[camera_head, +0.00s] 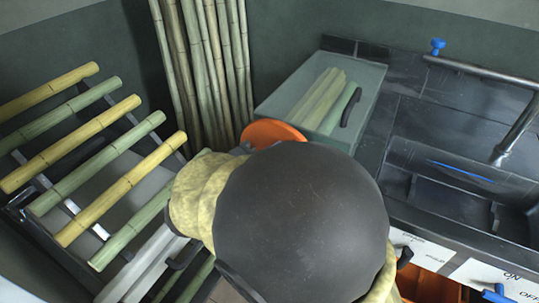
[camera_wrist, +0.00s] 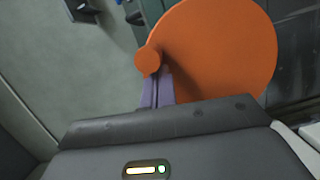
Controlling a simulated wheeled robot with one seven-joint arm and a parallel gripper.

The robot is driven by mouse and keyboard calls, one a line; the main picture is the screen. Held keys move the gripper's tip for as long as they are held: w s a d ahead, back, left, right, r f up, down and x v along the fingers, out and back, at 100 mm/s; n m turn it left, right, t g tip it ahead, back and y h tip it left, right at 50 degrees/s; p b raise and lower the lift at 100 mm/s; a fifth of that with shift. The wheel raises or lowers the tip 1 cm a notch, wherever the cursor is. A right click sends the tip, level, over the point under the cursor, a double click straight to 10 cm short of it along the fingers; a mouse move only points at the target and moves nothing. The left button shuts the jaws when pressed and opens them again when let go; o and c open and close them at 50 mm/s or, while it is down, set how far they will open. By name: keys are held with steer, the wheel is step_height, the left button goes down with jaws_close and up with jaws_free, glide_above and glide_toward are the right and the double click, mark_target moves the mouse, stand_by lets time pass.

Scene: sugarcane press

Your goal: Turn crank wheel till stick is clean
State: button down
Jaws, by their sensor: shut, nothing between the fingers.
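The orange crank wheel (camera_head: 272,131) shows in the head view only as its upper part, the rest hidden behind my arm. In the wrist view the crank wheel (camera_wrist: 225,55) is a large flat disc at upper right, with a round orange knob (camera_wrist: 148,61) at its left edge. My gripper (camera_wrist: 158,85) is shut and empty, its purple fingers just below the knob and in front of the disc's lower left edge. I cannot tell whether they touch. In the head view my arm hides the gripper. I cannot single out a stick in the press.
Tall canes (camera_head: 205,60) stand against the back wall. A rack at left holds several yellow and green canes (camera_head: 70,145). A dark sink (camera_head: 460,180) with a metal faucet (camera_head: 515,130) is at right.

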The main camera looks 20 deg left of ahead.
stand_by(0.6)
steer(key=a, duration=0.2)
steer(key=a+p, duration=0.1)
steer(key=a, duration=0.1)
steer(key=shift+w+a+r, duration=0.1)
steer(key=shift+w+r, duration=0.05)
steer(key=shift+w, duration=0.25)
steer(key=v, duration=1)
steer(key=shift+p, duration=0.4)
